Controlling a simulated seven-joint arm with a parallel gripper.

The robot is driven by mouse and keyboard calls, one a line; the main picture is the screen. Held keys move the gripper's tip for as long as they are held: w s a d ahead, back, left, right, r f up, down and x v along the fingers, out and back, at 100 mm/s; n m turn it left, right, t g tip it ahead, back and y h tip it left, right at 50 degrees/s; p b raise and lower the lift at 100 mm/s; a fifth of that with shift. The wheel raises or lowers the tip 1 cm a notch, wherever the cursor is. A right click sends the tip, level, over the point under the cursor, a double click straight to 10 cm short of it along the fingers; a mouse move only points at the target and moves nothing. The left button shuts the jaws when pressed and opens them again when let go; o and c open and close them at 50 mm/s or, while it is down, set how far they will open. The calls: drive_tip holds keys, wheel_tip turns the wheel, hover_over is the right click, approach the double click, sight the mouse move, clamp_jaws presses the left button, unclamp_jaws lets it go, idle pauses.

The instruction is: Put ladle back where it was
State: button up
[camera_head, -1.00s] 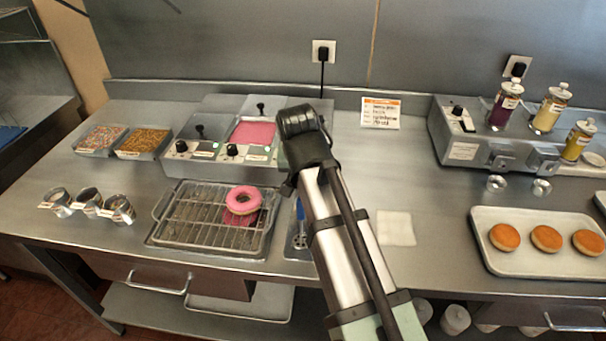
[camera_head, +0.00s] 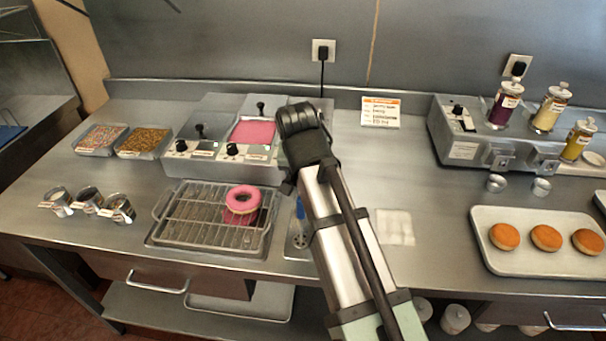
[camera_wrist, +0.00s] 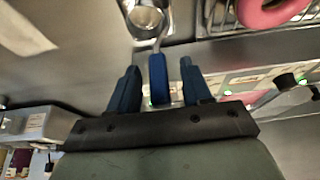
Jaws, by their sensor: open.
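The ladle has a blue handle (camera_wrist: 158,80) and a round metal bowl (camera_wrist: 146,18). In the wrist view the handle lies between the two dark blue fingers of my gripper (camera_wrist: 160,67), with a gap visible on each side. My gripper is open. In the head view part of the blue handle (camera_head: 299,208) shows above a small metal holder tray (camera_head: 298,254), just right of the wire rack. The fingers and the handle's upper part are hidden there behind my arm. Whether the bowl touches the tray I cannot tell.
A wire rack (camera_head: 180,237) left of the ladle holds a pink-glazed donut (camera_head: 243,199). Behind it stands a glaze warmer (camera_head: 215,168) with a pink well (camera_head: 251,132). A white napkin (camera_head: 395,227) and a tray of plain donuts (camera_head: 530,264) lie to the right.

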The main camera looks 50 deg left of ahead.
drive_tip(key=v, duration=1.1)
drive_tip(key=shift+r, duration=0.35)
drive_tip(key=shift+s+d, duration=0.1)
